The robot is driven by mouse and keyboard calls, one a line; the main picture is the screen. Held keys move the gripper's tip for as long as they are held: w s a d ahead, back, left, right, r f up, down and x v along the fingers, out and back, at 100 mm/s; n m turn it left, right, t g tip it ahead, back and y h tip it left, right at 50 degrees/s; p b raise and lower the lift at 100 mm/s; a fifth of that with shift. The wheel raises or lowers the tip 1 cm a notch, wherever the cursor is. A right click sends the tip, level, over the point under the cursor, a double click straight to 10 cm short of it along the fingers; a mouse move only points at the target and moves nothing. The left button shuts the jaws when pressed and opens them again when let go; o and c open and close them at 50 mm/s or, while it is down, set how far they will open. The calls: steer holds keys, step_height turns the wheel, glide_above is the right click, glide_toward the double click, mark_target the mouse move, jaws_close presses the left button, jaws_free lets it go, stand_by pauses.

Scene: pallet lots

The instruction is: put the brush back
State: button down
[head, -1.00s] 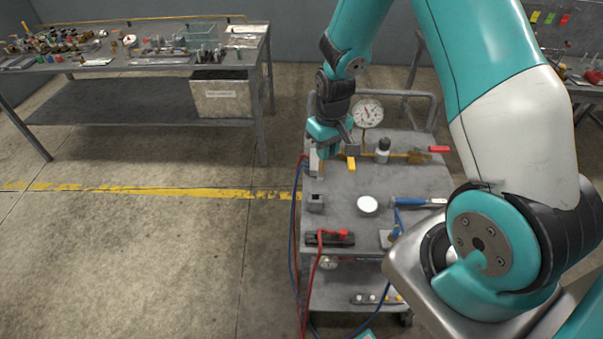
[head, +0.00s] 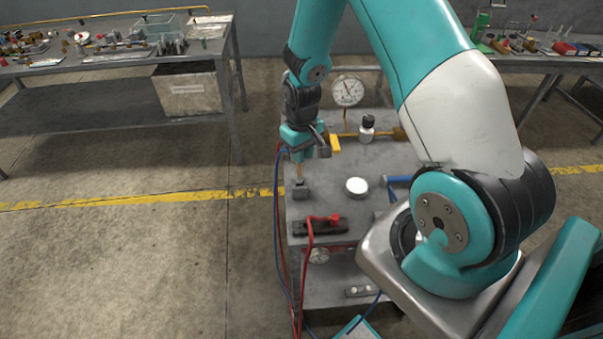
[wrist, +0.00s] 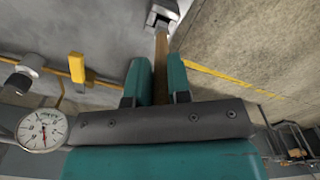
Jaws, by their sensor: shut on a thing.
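My gripper (wrist: 157,78) is shut on the brush (wrist: 161,62), whose tan wooden handle shows between the two teal fingers in the wrist view. In the head view my gripper (head: 299,150) points down over the left side of the cart, with a short tan part of the brush (head: 299,171) below it. A small grey block-shaped holder (head: 300,191) stands right under the brush; it also shows in the wrist view (wrist: 163,11) at the brush's far end. I cannot tell whether the brush's end is inside the holder or just above it. The bristles are not visible.
Hoses hang at the cart's left edge. Open floor lies left.

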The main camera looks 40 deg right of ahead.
step_height(320, 180, down, 4)
steer(key=b, duration=0.3)
steer(key=shift+f, duration=0.15)
steer(key=c, duration=1.1)
jaws_free()
steer(key=shift+o, duration=0.2)
step_height(320, 180, up, 11)
steer(key=b, duration=0.3)
steer(key=s+a+r+n+y, duration=0.1)
steer(key=s+a+r+n, duration=0.1)
steer(key=s+a+r, duration=0.5)
steer(key=s+a+r+n+y, duration=0.1)
steer(key=s+a+r+n, duration=0.2)
steer(key=a, duration=0.6)
steer(key=s+a+r+n+y, duration=0.1)
steer(key=s+a+r, duration=0.1)
steer(key=s, duration=0.3)
steer(key=s+a+r+n+y, duration=0.1)
steer(key=s+a+r, duration=0.2)
steer(key=s, duration=0.3)
steer(key=shift+s+a, duration=0.25)
steer(key=shift+a, duration=0.3)
